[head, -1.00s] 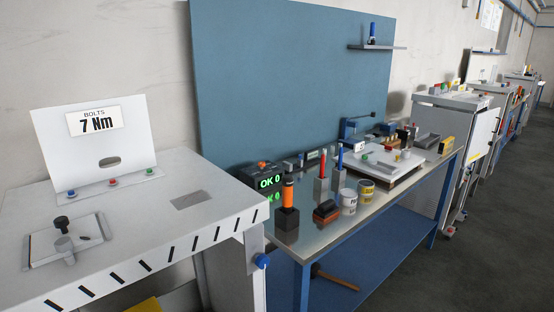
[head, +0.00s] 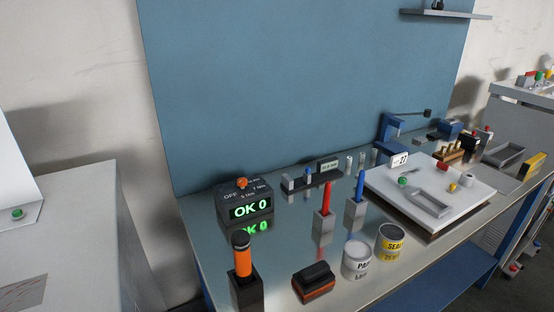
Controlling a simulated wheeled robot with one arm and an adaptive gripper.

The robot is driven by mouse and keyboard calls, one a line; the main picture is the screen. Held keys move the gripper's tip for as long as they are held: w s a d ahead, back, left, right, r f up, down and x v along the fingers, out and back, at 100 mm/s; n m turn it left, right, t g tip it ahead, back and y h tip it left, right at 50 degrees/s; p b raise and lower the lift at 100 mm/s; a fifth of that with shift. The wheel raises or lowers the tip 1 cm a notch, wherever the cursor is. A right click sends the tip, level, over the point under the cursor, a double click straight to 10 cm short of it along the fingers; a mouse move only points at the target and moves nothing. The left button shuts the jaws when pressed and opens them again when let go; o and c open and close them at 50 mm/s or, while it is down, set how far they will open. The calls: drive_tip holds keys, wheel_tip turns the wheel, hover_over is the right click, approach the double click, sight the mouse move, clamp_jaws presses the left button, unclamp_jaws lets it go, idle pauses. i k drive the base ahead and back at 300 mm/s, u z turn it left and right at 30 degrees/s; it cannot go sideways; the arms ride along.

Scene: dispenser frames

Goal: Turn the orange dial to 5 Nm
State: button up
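A dark box (head: 229,208) stands at the back left of the metal-topped bench in the head view. Its green display reads "OK 0". The small orange dial (head: 242,183) sits on its sloped top, with "OFF" to its left and Nm markings around it. The markings are too small to read surely, and I cannot tell which one the dial points at. My gripper is not in view.
In front of the box, an orange-and-black tool (head: 243,258) stands upright in a black holder. Red (head: 327,197) and blue (head: 360,187) markers stand in grey blocks. A black-and-orange block (head: 313,281), a paint can (head: 357,258) and a sealant can (head: 390,243) crowd the front.

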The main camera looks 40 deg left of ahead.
sight(241, 182)
drive_tip(key=z, duration=0.05)
drive_tip(key=i, duration=0.35)
drive_tip(key=u, duration=2.7)
